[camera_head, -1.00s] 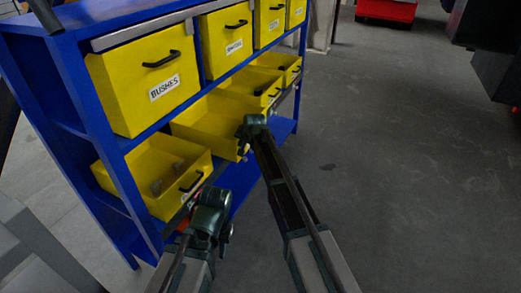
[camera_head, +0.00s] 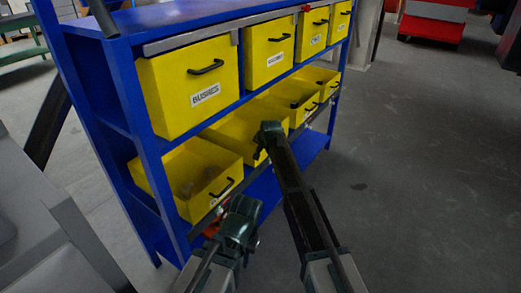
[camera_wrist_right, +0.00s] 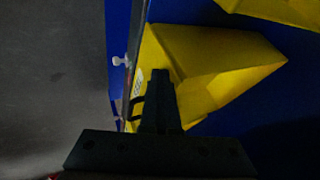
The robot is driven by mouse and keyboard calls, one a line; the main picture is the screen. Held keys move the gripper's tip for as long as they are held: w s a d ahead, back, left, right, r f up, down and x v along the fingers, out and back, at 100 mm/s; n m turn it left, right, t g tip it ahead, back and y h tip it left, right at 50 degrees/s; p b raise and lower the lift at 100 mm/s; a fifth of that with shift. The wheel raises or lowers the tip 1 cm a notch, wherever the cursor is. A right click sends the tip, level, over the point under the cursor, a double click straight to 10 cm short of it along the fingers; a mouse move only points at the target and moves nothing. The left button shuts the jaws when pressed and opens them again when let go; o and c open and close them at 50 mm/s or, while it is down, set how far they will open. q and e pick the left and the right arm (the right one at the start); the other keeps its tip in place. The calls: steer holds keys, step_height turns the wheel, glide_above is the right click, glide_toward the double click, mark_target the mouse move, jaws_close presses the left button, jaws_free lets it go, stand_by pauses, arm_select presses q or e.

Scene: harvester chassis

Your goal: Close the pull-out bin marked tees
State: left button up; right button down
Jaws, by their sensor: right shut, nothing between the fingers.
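Several yellow pull-out bins stand in the blue rack. In the head view, the second lower bin (camera_head: 232,126) from the left is pulled out; its label is hidden or unreadable, so I cannot tell whether it is marked tees. My right gripper (camera_head: 261,151) is shut and empty at that bin's front. In the right wrist view, my right gripper (camera_wrist_right: 161,76) overlaps a yellow bin (camera_wrist_right: 205,55) beside its dark handle (camera_wrist_right: 137,106); contact is unclear. My left gripper (camera_head: 236,226) is in front of the leftmost lower bin (camera_head: 170,163); its fingers are not clear.
The leftmost lower bin is open with a few parts inside. Other lower bins (camera_head: 318,77) sit further back, open at the top. The upper row, including the bin marked BUSHES (camera_head: 180,112), looks closed. The rack's blue post (camera_head: 155,170) is at left. Grey floor (camera_head: 420,190) is clear at right.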

steer(key=shift+w+a+r, duration=0.1)
steer(key=shift+w+a, duration=0.05)
steer(key=shift+a, duration=0.15)
steer(key=s+d+r+p, duration=0.5)
steer(key=s+r+p, duration=0.2)
steer(key=s+p, duration=0.1)
steer(key=shift+s+d+r, duration=0.15)
steer(key=shift+d+r, duration=0.2)
steer(key=shift+r, duration=0.05)
